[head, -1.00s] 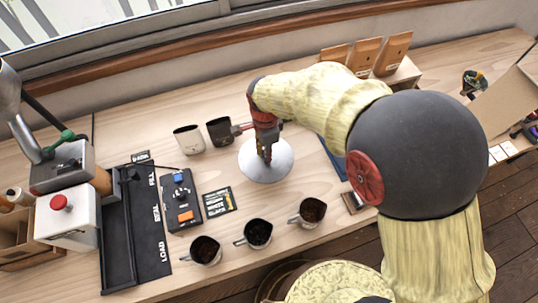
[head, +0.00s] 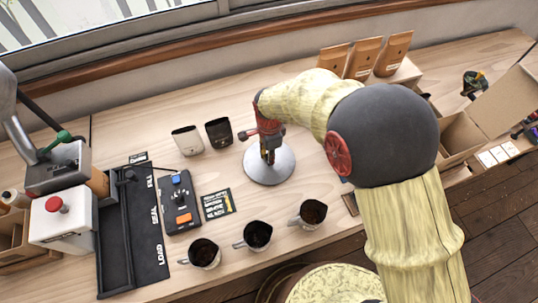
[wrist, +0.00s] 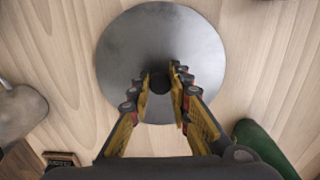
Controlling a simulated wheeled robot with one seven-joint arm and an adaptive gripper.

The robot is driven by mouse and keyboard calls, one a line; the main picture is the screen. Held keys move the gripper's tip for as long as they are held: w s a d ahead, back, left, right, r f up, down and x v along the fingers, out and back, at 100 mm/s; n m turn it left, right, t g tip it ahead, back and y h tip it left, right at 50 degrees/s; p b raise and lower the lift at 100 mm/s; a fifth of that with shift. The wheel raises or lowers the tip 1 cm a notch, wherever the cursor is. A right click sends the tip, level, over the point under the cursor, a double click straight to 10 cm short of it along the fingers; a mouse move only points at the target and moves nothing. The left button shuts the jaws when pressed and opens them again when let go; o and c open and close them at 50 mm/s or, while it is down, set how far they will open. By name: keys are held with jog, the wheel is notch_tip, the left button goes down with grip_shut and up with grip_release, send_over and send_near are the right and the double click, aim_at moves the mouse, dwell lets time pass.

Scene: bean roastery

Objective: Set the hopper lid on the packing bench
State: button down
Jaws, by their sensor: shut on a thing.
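The hopper lid (head: 285,172) is a round grey metal disc with a dark knob at its centre. In the head view it is over the middle of the wooden packing bench (head: 258,212), flat and level. My gripper (head: 268,157) is above the lid, pointing down. In the wrist view the lid (wrist: 200,50) fills the upper middle, and my gripper (wrist: 160,85) is shut on its knob. The lid looks to be at or very near the bench top; I cannot tell whether it touches. The fingers partly hide the knob.
Two bean cups (head: 187,140) (head: 219,132) stand behind the lid to the left. Several metal pitchers (head: 258,234) stand in front. A control box (head: 180,203), a black sealing tray (head: 130,240) and a small sign (head: 217,204) are left. Kraft bags (head: 363,58) stand at the back right.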

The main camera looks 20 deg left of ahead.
jog(key=c, duration=1.7)
grip_release()
jog(key=shift+f, duration=0.1)
jog(key=shift+o, duration=0.2)
notch_tip(320, 180, up, 12)
jog(key=p, duration=0.2)
